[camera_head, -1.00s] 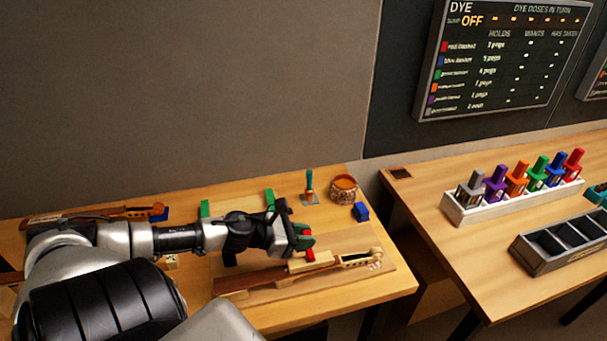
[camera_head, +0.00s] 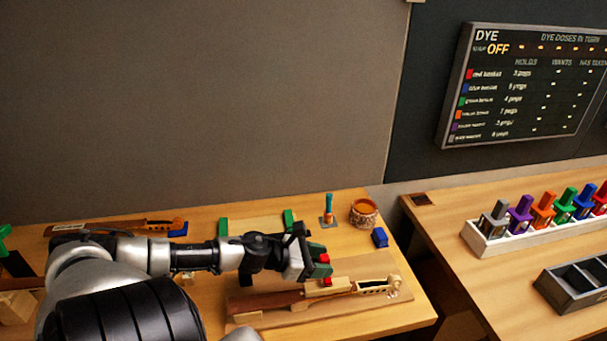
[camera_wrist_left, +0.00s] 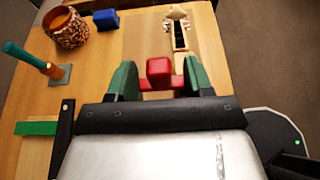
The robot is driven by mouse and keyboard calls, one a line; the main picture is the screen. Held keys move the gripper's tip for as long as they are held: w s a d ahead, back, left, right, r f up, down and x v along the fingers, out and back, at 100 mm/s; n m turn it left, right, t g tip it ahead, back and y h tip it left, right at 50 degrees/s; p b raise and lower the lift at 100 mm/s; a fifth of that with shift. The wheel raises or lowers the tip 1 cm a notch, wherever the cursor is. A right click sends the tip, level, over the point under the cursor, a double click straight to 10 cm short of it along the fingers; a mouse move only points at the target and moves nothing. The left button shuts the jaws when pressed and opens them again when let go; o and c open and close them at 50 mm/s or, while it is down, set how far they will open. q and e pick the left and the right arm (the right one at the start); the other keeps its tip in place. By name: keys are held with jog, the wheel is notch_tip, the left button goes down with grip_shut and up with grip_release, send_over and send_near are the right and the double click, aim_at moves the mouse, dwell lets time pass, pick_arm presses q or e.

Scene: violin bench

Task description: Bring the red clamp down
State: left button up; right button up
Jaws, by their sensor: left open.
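The red clamp (camera_wrist_left: 158,75) is at the neck end of the violin part on the bench, and its red parts show in the head view (camera_head: 327,282). My left gripper (camera_head: 320,268) is over that end of the violin part (camera_head: 375,287). In the left wrist view, its two green fingers (camera_wrist_left: 159,82) stand on either side of the red clamp, open; whether they touch it I cannot tell. The gripper partly hides the clamp in the head view. My right gripper is not in view.
Behind the gripper are green blocks (camera_head: 289,218), a brush-like tool on a stand (camera_head: 328,212), a round pot (camera_head: 364,213) and a blue block (camera_head: 380,238). Another violin part (camera_head: 130,226) lies at the back left. A second table on the right holds coloured bottles in a white rack (camera_head: 480,240).

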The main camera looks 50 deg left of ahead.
pick_arm(q)
jog(key=v, duration=1)
jog(key=shift+s+p, duration=0.2)
jog(key=shift+p, duration=0.15)
jog(key=shift+a, duration=0.15)
